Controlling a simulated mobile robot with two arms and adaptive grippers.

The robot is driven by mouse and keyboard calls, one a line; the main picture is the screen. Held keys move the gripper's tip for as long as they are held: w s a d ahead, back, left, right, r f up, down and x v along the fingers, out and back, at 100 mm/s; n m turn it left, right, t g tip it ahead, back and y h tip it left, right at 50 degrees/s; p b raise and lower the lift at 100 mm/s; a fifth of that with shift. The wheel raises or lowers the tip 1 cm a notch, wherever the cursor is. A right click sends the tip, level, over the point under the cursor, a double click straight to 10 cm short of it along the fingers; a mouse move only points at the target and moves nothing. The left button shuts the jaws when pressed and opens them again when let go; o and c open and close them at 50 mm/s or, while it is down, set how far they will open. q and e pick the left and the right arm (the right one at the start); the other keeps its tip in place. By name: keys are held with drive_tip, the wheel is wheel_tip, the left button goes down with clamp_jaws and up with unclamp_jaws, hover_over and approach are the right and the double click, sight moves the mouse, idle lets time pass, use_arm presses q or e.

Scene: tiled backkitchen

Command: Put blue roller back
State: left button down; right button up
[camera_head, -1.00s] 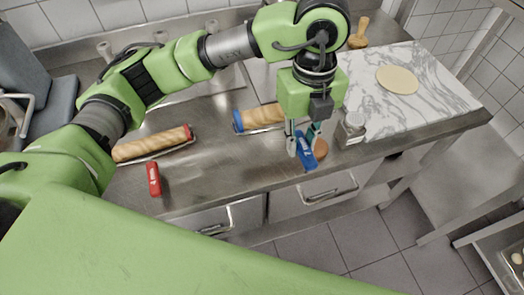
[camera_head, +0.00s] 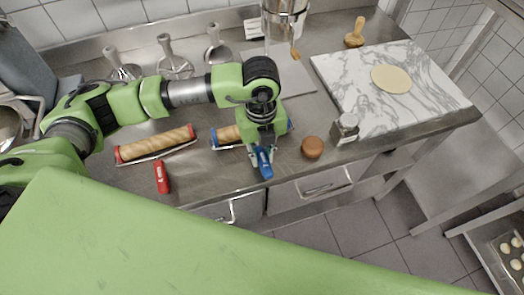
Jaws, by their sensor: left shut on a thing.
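The blue roller (camera_head: 265,164) is a small blue-handled piece. My left gripper (camera_head: 261,152) is shut on it and holds it near the front edge of the steel counter, its handle pointing down to the front. The gripper hides its upper part. Just behind it, a brown loaf-like piece with blue ends (camera_head: 226,135) lies on the counter, partly hidden by my left gripper. A similar red piece (camera_head: 162,177) lies on the counter at the left, in front of a loaf-like piece with red ends (camera_head: 155,144). My right gripper is not in view.
A brown round thing (camera_head: 312,147) and a glass shaker (camera_head: 345,130) stand to the right. A marble board (camera_head: 420,108) with a flat dough disc (camera_head: 391,79) fills the right end. Metal mixer tools (camera_head: 175,66) and a mixer bowl (camera_head: 284,22) stand behind.

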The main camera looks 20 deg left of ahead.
sight(262, 153)
use_arm(q)
drive_tip(key=c, duration=1.9)
unclamp_jaws()
drive_tip(key=shift+f, duration=0.1)
drive_tip(key=shift+r, duration=0.4)
drive_tip(key=r+b, duration=0.2)
drive_tip(key=r, duration=0.3)
drive_tip(key=r+b, duration=0.1)
drive_tip(key=r, duration=0.5)
drive_tip(key=shift+w+a+r+b, duration=0.1)
drive_tip(key=shift+w+r+b, duration=0.1)
drive_tip(key=shift+b, duration=0.15)
